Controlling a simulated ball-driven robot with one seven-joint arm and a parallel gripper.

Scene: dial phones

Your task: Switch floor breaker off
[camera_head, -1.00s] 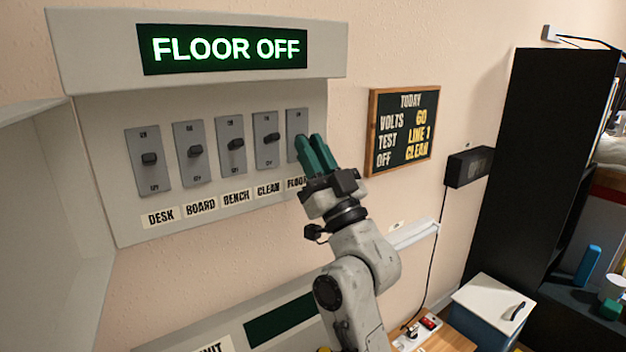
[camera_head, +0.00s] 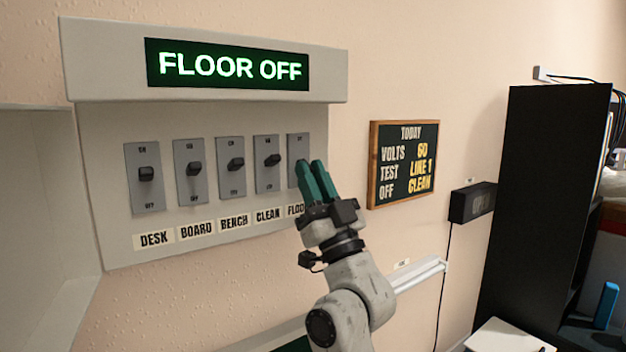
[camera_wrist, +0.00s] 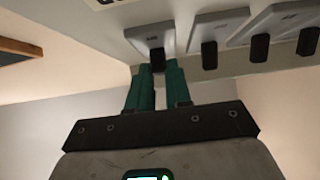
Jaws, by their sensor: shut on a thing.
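The floor breaker (camera_head: 297,147) is the rightmost grey switch plate on the wall panel, above the partly covered FLOOR label (camera_head: 295,210). My gripper (camera_head: 311,166) has its two green fingers up at this plate and hides its lever in the head view. In the wrist view, the black floor lever (camera_wrist: 158,62) shows at the tips of my gripper (camera_wrist: 157,72), with the fingers shut on it. The green display (camera_head: 231,66) above reads FLOOR OFF.
The desk (camera_head: 146,174), board (camera_head: 194,169), bench (camera_head: 236,165) and clean (camera_head: 272,160) breakers stand in a row to the left, close to my gripper. A notice board (camera_head: 403,162) hangs to the right. A tall black cabinet (camera_head: 535,200) stands farther right.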

